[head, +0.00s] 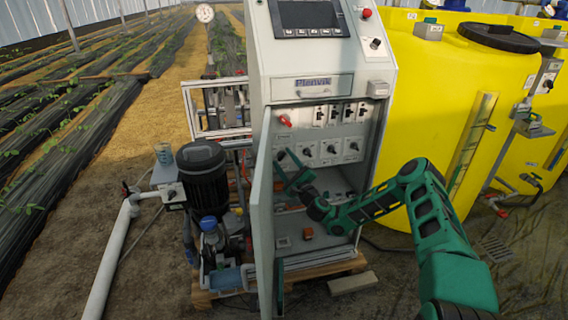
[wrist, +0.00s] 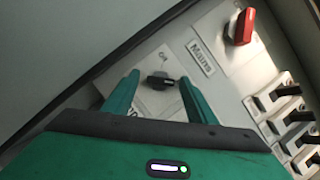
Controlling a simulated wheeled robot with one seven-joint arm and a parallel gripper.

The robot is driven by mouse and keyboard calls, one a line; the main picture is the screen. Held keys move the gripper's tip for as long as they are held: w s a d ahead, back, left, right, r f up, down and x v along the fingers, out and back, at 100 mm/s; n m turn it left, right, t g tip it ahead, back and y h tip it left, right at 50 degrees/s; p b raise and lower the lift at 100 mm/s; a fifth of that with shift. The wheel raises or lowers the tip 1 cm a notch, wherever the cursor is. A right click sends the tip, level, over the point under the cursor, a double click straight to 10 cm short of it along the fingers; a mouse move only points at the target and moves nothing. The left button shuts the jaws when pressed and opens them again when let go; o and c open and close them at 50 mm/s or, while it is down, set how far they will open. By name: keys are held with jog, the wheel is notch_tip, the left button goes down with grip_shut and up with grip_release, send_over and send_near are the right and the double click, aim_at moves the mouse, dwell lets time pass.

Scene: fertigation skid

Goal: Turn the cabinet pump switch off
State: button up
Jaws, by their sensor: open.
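The open grey cabinet (head: 318,88) stands in the middle of the head view, with a row of black rotary switches on its inner panel. In the wrist view one black rotary switch (wrist: 160,80) on a pale plate lies between my fingertips; it appears to be the leftmost in the row (head: 281,155). Its label is mostly hidden by a finger, so I cannot read whether it says pump. Its handle lies roughly crosswise between the fingers. My gripper (head: 288,170) is open, its fingers (wrist: 155,92) either side of the switch, with no clear contact.
A red switch (wrist: 240,27) labelled Mains sits close by, with black breaker levers (wrist: 290,115) beside it. The open cabinet door (head: 261,215) stands close left of my gripper. A yellow tank (head: 440,110) is right, a black pump motor (head: 202,175) left.

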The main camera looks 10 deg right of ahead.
jog(key=shift+c, duration=0.7)
jog(key=c, duration=0.9)
jog(key=shift+c, duration=0.2)
